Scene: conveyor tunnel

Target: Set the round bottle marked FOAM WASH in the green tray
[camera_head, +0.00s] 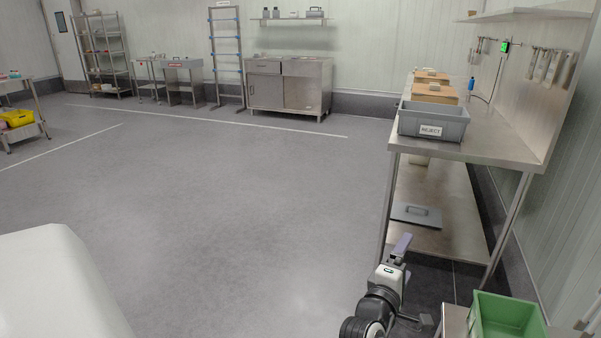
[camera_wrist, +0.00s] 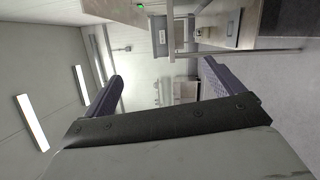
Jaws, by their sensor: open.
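The green tray (camera_head: 508,316) sits at the bottom right of the head view, cut off by the frame edge; its visible inside looks empty. My gripper (camera_head: 402,252) is in the lower right, left of the tray and apart from it. In the wrist view my gripper (camera_wrist: 166,86) has its two purple fingers wide apart with nothing between them. I cannot make out a bottle marked FOAM WASH. A small blue bottle (camera_head: 470,86) stands far back on the steel bench; no marking can be read on it.
The steel bench (camera_head: 480,142) along the right wall holds a grey REJECT bin (camera_head: 432,121) and cardboard boxes (camera_head: 437,95). A grey lid (camera_head: 416,214) lies on its lower shelf. A left-hand cart carries a yellow bin (camera_head: 17,118). The middle floor is clear.

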